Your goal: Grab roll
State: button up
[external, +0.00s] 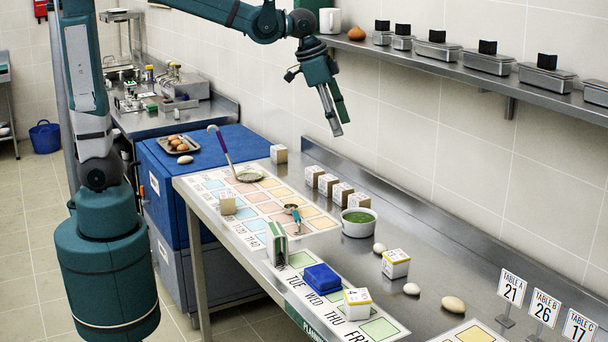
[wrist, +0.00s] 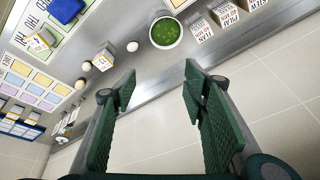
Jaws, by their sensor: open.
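Several pale roll-like pieces lie on the steel counter. A small one (external: 379,247) is by the green bowl, another (external: 411,288) is in front of a white-and-yellow box, and a larger tan one (external: 453,304) is further right. In the wrist view, they show as a near small piece (wrist: 132,46), a second (wrist: 86,65) and a third (wrist: 80,84). I cannot tell which is the roll. My gripper (external: 336,128) hangs high above the counter near the back wall. In the wrist view, my gripper (wrist: 160,82) is open with nothing between its fingers.
The bowl of green contents (external: 359,222) stands mid-counter. The white-and-yellow box (external: 396,263) is between the small pieces. Several labelled boxes (external: 328,184) line the back. A wall shelf (external: 460,58) with steel containers is right of my gripper. Table signs (external: 544,308) stand at the right.

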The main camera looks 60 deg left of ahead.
jog(key=w+d+f+m+g, duration=0.1)
jog(key=w+d+f, duration=0.15)
jog(key=d, duration=0.45)
jog(key=w+d+f+m, duration=0.1)
jog(key=w+d+m, duration=0.15)
jog(key=d, duration=0.35)
jog(key=m+g+y+p, duration=0.1)
jog(key=m+g, duration=0.2)
jog(key=m, duration=0.3)
send_over(456, 300)
jog(key=f, duration=2.2)
jog(key=shift+w+a, duration=0.15)
jog(key=shift+a, duration=0.25)
jog(key=shift+d+f, duration=0.3)
jog(key=shift+f, duration=0.1)
jog(key=shift+f, duration=1.25)
